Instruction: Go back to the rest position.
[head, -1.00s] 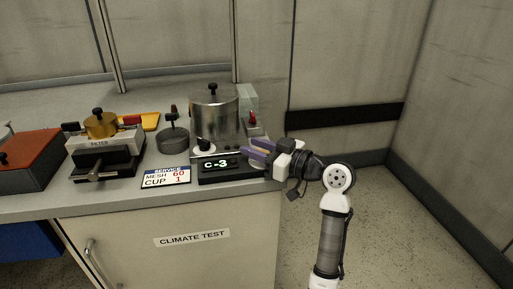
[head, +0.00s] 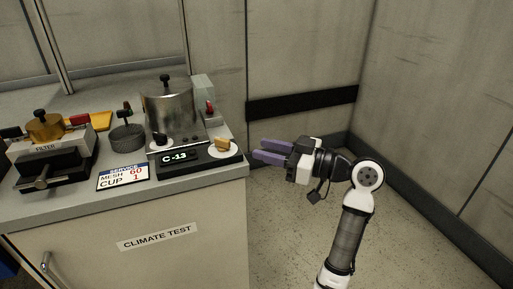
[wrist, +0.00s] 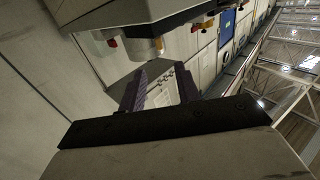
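My gripper (head: 260,150) is to the right of the bench, just off its right edge, with its purple fingers pointing left. The two fingers are apart with nothing between them; they also show apart in the wrist view (wrist: 157,85). The wrist and forearm stand over open floor in the head view. The fingertips are close to a white round pad (head: 232,155) with a tan piece (head: 222,143) on it at the bench's right corner, but appear clear of it.
The bench (head: 200,183) carries a metal pot (head: 167,105), a display (head: 180,157) reading C-13, a service card (head: 122,177), a dark mesh cup (head: 127,137) and a filter unit (head: 52,165). Walls stand behind and right. The floor (head: 290,215) right of the bench is clear.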

